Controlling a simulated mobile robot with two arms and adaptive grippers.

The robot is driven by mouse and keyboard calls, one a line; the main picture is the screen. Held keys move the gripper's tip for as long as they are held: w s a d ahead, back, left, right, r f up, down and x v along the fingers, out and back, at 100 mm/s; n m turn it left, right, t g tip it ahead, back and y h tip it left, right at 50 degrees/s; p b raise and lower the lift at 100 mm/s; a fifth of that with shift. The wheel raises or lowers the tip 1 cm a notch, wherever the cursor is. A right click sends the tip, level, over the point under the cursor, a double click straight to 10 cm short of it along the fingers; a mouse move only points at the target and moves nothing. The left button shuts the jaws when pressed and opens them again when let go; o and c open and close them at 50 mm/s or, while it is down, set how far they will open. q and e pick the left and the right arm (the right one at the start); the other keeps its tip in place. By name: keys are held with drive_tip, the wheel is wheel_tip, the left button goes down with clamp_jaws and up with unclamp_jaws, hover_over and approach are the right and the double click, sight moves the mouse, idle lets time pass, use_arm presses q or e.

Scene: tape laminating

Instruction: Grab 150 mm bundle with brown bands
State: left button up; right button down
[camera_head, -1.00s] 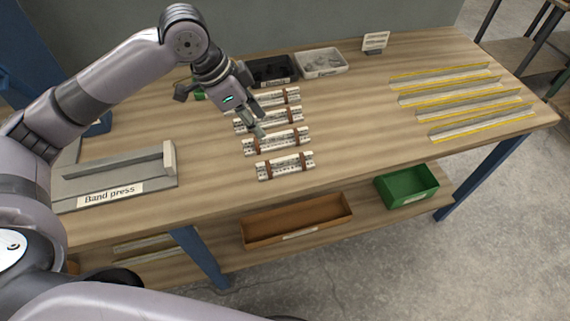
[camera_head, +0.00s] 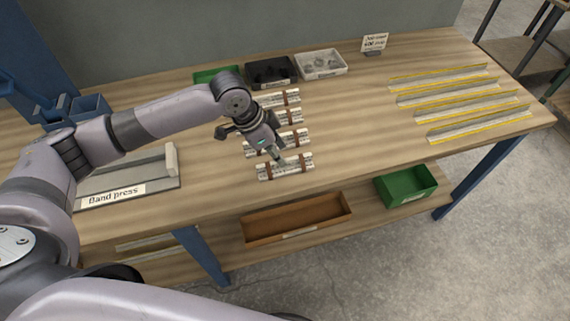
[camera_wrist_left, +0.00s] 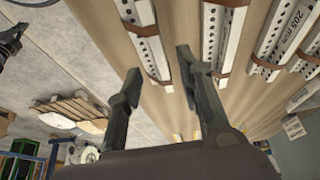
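Several perforated white strip bundles with brown bands lie in a column on the table. The nearest bundle (camera_head: 298,168) is the shortest-looking; it also shows in the left wrist view (camera_wrist_left: 153,52). The one behind it (camera_head: 292,136) is partly covered by my left gripper. My left gripper (camera_head: 280,160) is just above the nearest bundle, pointing down. In the left wrist view its two fingers (camera_wrist_left: 160,80) are apart with nothing between them, and the nearest bundle lies beyond them. One farther bundle (camera_wrist_left: 285,35) reads "205 mm". The nearest bundle's label is not readable. My right gripper is out of view.
The band press (camera_head: 125,188) stands at the left. Black (camera_head: 270,84), grey (camera_head: 320,74) and green (camera_head: 205,79) bins line the back. Yellow-edged strips (camera_head: 470,125) lie at the right. Bare table separates them from the bundles. Brown (camera_head: 297,226) and green (camera_head: 420,197) bins sit below.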

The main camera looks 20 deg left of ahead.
sight(286, 167)
use_arm(q)
drive_tip(key=shift+x, duration=1.85)
clamp_jaws()
